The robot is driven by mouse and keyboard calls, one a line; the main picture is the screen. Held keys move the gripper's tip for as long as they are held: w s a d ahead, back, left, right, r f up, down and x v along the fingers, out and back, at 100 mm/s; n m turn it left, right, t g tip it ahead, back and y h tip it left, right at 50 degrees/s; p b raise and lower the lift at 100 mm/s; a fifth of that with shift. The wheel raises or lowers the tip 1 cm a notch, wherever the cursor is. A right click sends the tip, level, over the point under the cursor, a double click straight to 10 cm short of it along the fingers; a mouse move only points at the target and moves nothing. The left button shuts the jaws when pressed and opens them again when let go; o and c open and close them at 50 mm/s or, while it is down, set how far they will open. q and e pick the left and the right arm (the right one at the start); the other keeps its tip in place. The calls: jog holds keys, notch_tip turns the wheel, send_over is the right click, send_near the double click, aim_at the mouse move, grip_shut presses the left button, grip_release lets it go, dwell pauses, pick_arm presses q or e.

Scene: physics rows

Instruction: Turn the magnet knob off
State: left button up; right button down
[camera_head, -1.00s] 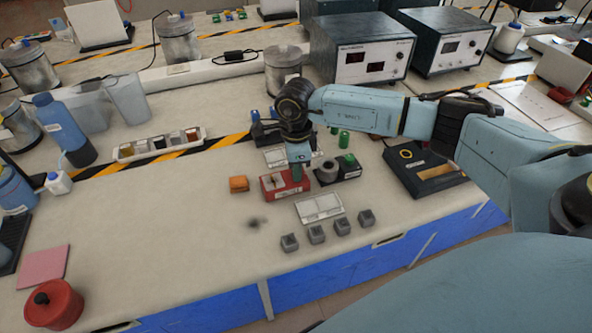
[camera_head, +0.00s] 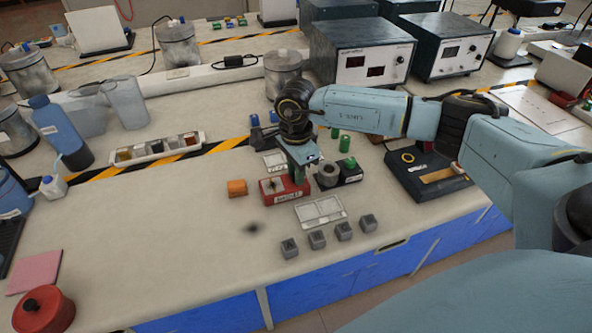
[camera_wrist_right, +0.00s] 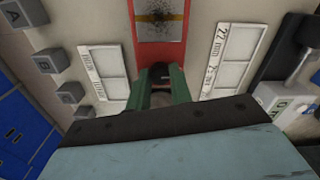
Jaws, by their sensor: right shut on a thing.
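A red block (camera_head: 280,190) with a pale label on its front stands on the bench in the head view. It also shows at the top of the right wrist view (camera_wrist_right: 160,55). My right gripper (camera_head: 299,176) points down at the right end of this block. In the right wrist view its green fingers are shut on a small dark knob (camera_wrist_right: 160,72) at the block's end. The fingers and gripper body hide most of the knob, so its setting cannot be read. My left gripper is not in view.
Two pale labelled trays lie on either side, one in front (camera_head: 319,210). Several grey cubes (camera_head: 317,239) line the bench front. A dark block with a grey cylinder (camera_head: 327,175) stands close right of the gripper.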

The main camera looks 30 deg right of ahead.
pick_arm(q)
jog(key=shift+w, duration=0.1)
pick_arm(e)
jog(key=c, duration=1.6)
grip_release()
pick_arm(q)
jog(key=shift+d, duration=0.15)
pick_arm(e)
jog(key=shift+o, duration=0.4)
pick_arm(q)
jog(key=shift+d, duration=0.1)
pick_arm(e)
jog(key=shift+r, duration=0.15)
